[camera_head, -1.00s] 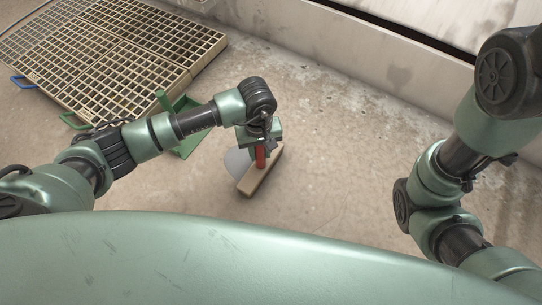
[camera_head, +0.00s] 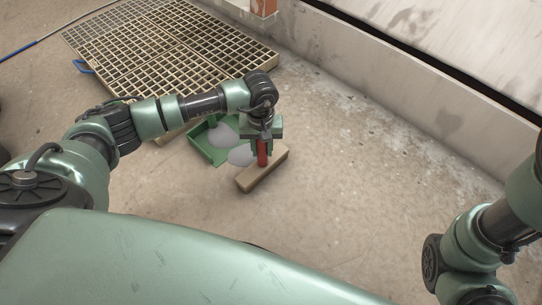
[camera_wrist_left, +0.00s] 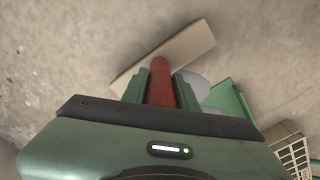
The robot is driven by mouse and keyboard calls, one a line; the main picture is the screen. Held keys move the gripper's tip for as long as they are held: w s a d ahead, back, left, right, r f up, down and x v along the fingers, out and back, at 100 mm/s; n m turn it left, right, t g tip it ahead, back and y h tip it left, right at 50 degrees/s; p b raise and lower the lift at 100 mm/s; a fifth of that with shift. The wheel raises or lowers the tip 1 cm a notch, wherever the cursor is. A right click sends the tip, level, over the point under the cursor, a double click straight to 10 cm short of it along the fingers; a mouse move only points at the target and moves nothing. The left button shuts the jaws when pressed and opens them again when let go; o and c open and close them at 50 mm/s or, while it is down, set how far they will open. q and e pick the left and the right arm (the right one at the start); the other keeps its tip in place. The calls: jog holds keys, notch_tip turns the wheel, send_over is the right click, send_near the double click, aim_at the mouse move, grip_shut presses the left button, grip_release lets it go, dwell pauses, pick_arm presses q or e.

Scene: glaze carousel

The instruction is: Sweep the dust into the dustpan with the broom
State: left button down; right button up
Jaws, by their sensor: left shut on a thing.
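My left gripper (camera_head: 262,143) is shut on the red handle of the broom (camera_head: 264,170), holding it upright with its wooden head low at the floor. The green dustpan (camera_head: 202,151) lies on the floor to the left of the broom, partly hidden behind my left arm. Some grey dust (camera_head: 242,156) lies between the broom head and the pan's open edge, and more grey dust (camera_head: 222,135) shows inside the pan. The left wrist view shows the broom head (camera_wrist_left: 180,50), grey dust (camera_wrist_left: 192,87) beside it and part of the dustpan (camera_wrist_left: 227,100). My right gripper is out of view.
A beige grating (camera_head: 165,55) lies on the floor behind the dustpan. A low concrete wall (camera_head: 400,85) runs along the back right. A blue hose (camera_head: 75,25) lies at the upper left. The floor to the right of the broom is clear.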

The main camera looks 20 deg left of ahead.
pick_arm(q)
jog(key=w+a+b, duration=0.2)
jog(key=w+a, duration=0.1)
jog(key=a, duration=0.5)
notch_tip(320, 180, up, 7)
jog(key=d+p, duration=0.1)
jog(key=p, duration=0.4)
jog(key=shift+s+d+f+p, duration=0.15)
jog(key=shift+s+d+p, duration=0.15)
jog(key=shift+s+p, duration=0.05)
